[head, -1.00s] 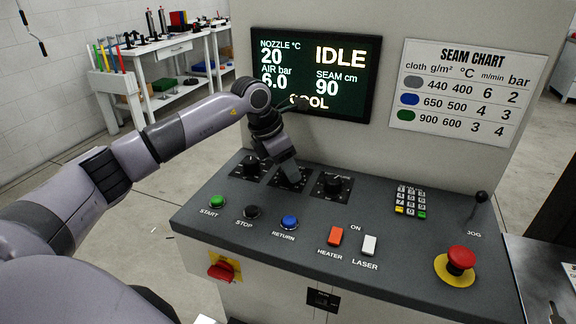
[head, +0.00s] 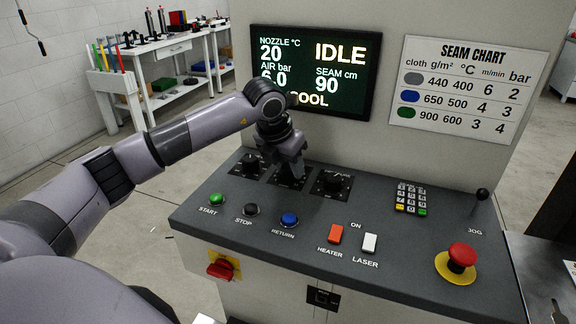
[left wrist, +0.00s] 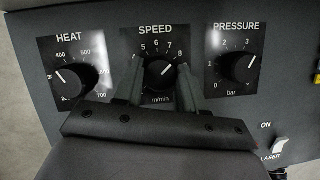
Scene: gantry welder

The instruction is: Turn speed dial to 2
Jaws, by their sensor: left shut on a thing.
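The speed dial (left wrist: 158,73) is a round black knob on a black plate marked SPEED and m/min, in the middle of a row of three. In the left wrist view its white pointer points up and right, towards the 7 to 8 side of the scale. My left gripper (left wrist: 158,85) is shut on this dial, with one finger on each side. In the head view the left gripper (head: 291,172) comes down over the middle plate and hides most of the dial. My right gripper is not in view.
The heat dial (left wrist: 73,81) is close on the left and the pressure dial (left wrist: 241,68) close on the right. Start (head: 217,199), stop (head: 251,210) and return (head: 289,220) buttons lie in front. The screen (head: 315,72) reading IDLE stands behind.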

